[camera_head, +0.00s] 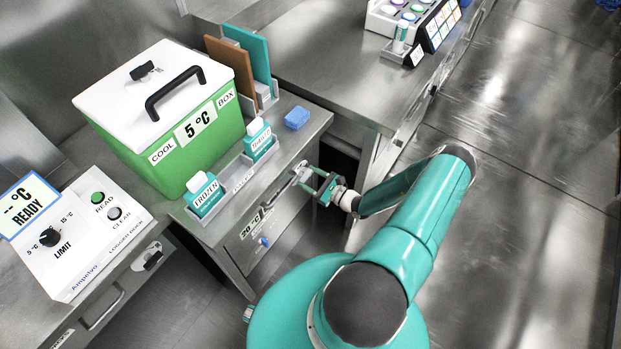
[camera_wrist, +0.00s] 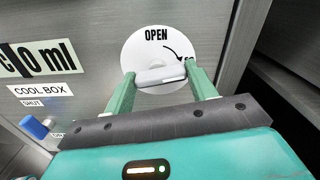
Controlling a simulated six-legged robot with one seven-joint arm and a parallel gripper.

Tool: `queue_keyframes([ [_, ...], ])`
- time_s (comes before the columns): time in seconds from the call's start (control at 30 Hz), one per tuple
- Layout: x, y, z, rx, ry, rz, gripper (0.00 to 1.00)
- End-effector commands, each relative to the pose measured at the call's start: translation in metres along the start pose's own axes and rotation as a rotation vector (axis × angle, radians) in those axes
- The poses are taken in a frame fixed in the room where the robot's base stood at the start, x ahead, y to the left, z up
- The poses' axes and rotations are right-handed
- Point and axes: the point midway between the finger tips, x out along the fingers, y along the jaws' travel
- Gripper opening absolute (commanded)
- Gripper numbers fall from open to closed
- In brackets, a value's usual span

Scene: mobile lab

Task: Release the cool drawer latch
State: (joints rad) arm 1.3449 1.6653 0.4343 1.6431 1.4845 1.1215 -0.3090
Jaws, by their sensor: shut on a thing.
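The cool drawer latch is a pale bar-shaped knob (camera_wrist: 160,75) on a round white plate (camera_wrist: 148,47) marked OPEN with a curved arrow. It sits on a grey drawer front (camera_wrist: 90,40), and the bar looks nearly level, slightly tilted. My gripper (camera_wrist: 159,72) has its two green fingers on either side of the knob and is shut on it. In the head view my gripper (camera_head: 316,185) is at the drawer front below the counter's right part, and it partly hides the latch.
A COOL BOX label (camera_wrist: 40,90) and a blue knob (camera_wrist: 33,127) are left of the latch. A green cool box (camera_head: 190,140) with a white lid stands on the counter above. A blue block (camera_head: 297,118) lies nearby. Open floor (camera_head: 530,200) is to the right.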

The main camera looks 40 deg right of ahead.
Motion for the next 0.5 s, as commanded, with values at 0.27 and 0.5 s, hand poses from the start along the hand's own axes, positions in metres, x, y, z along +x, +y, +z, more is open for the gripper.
queue_keyframes([
  [0.27,-0.0007,0.0002,0.0007,-0.246,0.000,0.000,0.34],
  [0.5,-0.0006,0.0008,0.0013,-0.474,0.000,-0.001,0.34],
])
